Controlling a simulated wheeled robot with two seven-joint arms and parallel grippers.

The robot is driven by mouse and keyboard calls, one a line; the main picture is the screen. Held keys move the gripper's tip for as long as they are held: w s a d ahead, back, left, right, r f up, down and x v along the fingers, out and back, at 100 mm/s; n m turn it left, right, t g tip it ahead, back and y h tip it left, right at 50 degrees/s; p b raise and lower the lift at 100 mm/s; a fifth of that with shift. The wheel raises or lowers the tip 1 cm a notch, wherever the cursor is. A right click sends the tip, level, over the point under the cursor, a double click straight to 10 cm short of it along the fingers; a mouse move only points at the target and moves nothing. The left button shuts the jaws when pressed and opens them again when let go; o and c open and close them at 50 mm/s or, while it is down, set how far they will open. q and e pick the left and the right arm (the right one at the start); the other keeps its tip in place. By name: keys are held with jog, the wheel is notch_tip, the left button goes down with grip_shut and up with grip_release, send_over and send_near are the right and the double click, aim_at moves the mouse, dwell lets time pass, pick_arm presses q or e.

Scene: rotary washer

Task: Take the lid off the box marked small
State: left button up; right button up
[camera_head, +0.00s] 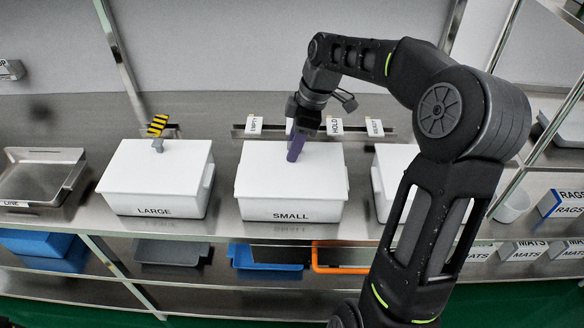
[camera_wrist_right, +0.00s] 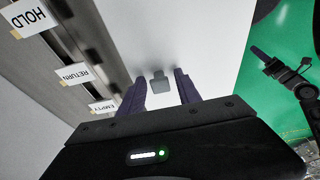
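The box marked SMALL (camera_head: 290,211) stands on the steel shelf in the middle of the head view, with its white lid (camera_head: 265,172) on. My right gripper (camera_head: 296,146) points down over the lid's middle, its purple fingers hiding the knob there. In the right wrist view the grey knob (camera_wrist_right: 160,84) shows on the white lid (camera_wrist_right: 205,45), between or just beyond the tips of my right gripper (camera_wrist_right: 161,82). The fingers are open, with a gap on both sides of the knob. An arm with a purple finger, seemingly my left gripper (camera_wrist_right: 268,60), shows over the green floor.
The box marked LARGE (camera_head: 153,178), with a striped tag behind its lid, stands to the left. Another white box (camera_head: 388,172) stands to the right, partly behind my right arm. Label cards (camera_head: 335,125) stand on a rail behind. A grey tray (camera_head: 40,176) is far left.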

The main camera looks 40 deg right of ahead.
grip_shut()
dwell(0.5)
